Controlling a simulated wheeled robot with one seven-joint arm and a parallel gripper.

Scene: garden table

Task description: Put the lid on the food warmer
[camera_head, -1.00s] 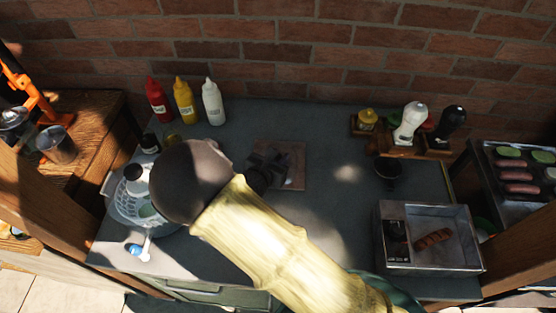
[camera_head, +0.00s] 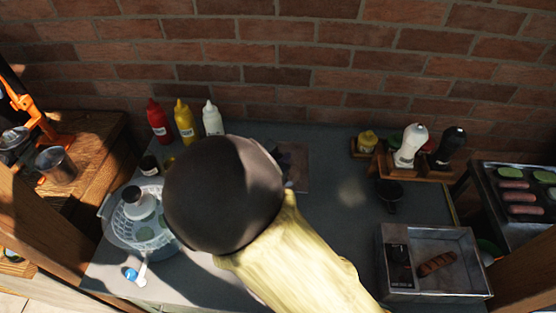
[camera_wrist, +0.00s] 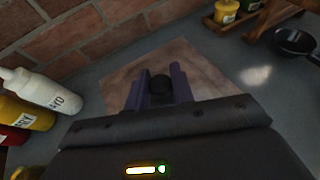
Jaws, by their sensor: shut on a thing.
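The food warmer appears to be the open metal box (camera_head: 461,247) at the right front of the table, with a brown sausage (camera_head: 437,264) inside. A flat brownish square piece (camera_head: 297,181), which looks like the lid, is at the back middle of the table. It also shows in the wrist view (camera_wrist: 205,68). My gripper (camera_wrist: 159,88) is shut on a dark round knob (camera_wrist: 160,83) over the middle of this piece. I cannot tell whether the piece touches the table. In the head view my wrist and forearm hide most of my gripper.
Red, yellow and white sauce bottles (camera_head: 212,119) stand at the back left. A white basket (camera_head: 118,225) is at the left. A small black pan (camera_head: 389,194) and a wooden bottle rack (camera_head: 425,168) are at the right. The table between lid and warmer is mostly clear.

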